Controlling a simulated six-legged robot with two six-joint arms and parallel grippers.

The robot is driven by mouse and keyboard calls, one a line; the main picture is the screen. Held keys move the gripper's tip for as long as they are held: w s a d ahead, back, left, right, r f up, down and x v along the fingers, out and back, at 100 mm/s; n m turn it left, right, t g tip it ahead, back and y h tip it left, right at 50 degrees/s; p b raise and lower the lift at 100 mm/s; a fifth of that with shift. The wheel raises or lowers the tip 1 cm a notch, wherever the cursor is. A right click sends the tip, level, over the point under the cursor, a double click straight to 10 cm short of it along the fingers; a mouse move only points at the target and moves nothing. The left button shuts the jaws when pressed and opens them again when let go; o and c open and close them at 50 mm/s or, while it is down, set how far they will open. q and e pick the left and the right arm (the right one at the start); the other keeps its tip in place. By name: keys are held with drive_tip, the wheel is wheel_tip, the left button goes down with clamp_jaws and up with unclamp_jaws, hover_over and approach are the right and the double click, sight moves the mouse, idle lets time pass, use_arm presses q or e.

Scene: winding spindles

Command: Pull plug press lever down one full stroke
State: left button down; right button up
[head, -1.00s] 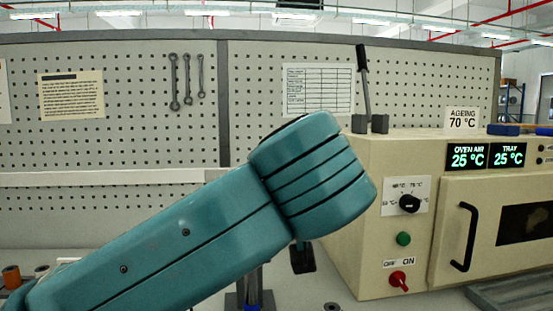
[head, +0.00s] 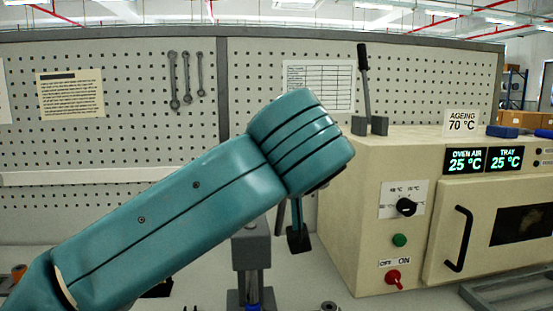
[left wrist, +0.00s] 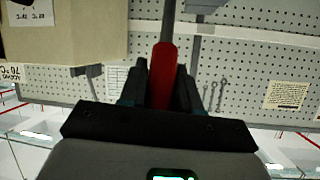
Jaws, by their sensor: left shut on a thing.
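In the left wrist view, which is upside down, my left gripper (left wrist: 158,84) is shut on a red lever grip (left wrist: 163,68). A grey rod (left wrist: 168,18) runs on from the grip. In the head view, my teal left arm (head: 190,205) crosses the middle and hides the gripper and the red grip. A grey press column (head: 251,247) shows below the arm, with a dark blue part low on it. A dark block on a thin rod (head: 298,239) hangs to its right; I cannot tell what it belongs to. My right gripper is not in view.
A beige oven (head: 345,215) with a door handle, knob and red switch stands close at the right. A black-handled lever (head: 364,75) stands on its top. A pegboard (head: 120,135) with wrenches closes the back. Small spools (head: 18,272) lie at the lower left.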

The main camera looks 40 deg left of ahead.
use_arm(q)
drive_tip(key=shift+w+a, duration=0.15)
drive_tip(key=shift+r, duration=0.15)
drive_tip(key=shift+w+a+r+h+p, duration=0.1)
drive_tip(key=shift+a+r+h+p, duration=0.15)
drive_tip(key=shift+p, duration=0.5)
drive_tip(key=shift+w+a+r+g+h+p, duration=0.25)
drive_tip(key=shift+w+a+g+p, duration=0.15)
drive_tip(key=shift+p, duration=0.65)
drive_tip(key=shift+w+a+r+g+h+p, duration=0.2)
drive_tip(key=shift+w+a+g+p, duration=0.15)
drive_tip(key=shift+p, duration=0.65)
drive_tip(key=shift+w+a+p, duration=0.15)
drive_tip(key=shift+a+p, duration=0.1)
drive_tip(key=shift+p, duration=0.15)
